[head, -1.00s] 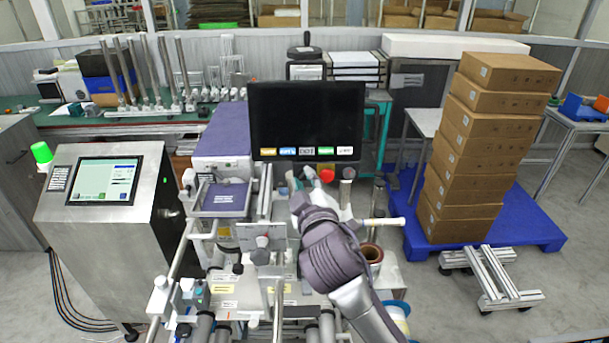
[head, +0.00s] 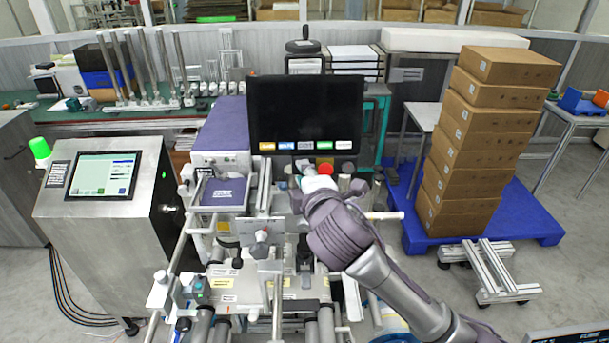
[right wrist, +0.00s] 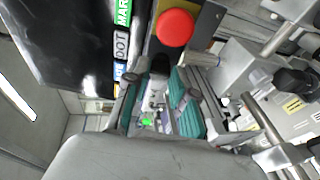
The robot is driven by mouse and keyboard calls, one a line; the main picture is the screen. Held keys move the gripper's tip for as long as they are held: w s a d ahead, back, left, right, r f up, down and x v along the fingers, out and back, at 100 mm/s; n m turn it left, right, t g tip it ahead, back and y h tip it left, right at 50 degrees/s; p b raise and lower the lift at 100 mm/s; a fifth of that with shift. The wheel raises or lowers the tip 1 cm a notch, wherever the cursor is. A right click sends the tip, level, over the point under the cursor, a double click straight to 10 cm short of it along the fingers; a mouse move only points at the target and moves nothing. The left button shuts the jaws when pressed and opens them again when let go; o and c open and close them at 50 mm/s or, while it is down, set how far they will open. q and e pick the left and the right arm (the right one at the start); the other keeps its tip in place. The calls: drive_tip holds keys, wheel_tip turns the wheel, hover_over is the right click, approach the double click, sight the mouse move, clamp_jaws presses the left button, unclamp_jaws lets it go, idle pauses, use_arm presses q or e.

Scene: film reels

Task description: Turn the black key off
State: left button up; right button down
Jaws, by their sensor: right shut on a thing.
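The black key (right wrist: 160,65) shows as a small dark knob beside the red button (right wrist: 175,28) in the right wrist view. My right gripper (right wrist: 160,80) is shut on it, with a finger on either side. In the head view my right gripper (head: 306,172) is at the panel just below the black monitor (head: 306,115), left of the red button (head: 325,170). There my gripper hides the key. The key's exact turn angle cannot be told. My left gripper is not in view.
A steel control box (head: 105,225) with a screen stands at the left. Metal rollers and rods (head: 270,290) lie below the panel. Stacked cardboard boxes (head: 470,155) stand on a blue pallet (head: 520,225) at the right. The monitor is close above my right gripper.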

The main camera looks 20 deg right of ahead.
drive_tip(key=shift+d+r+n, duration=0.1)
drive_tip(key=shift+r+n, duration=0.1)
drive_tip(key=shift+n, duration=0.1)
drive_tip(key=c, duration=1.3)
unclamp_jaws()
drive_tip(key=shift+o, duration=0.3)
drive_tip(key=shift+w+f, duration=0.1)
drive_tip(key=v, duration=0.7)
drive_tip(key=shift+s, duration=0.2)
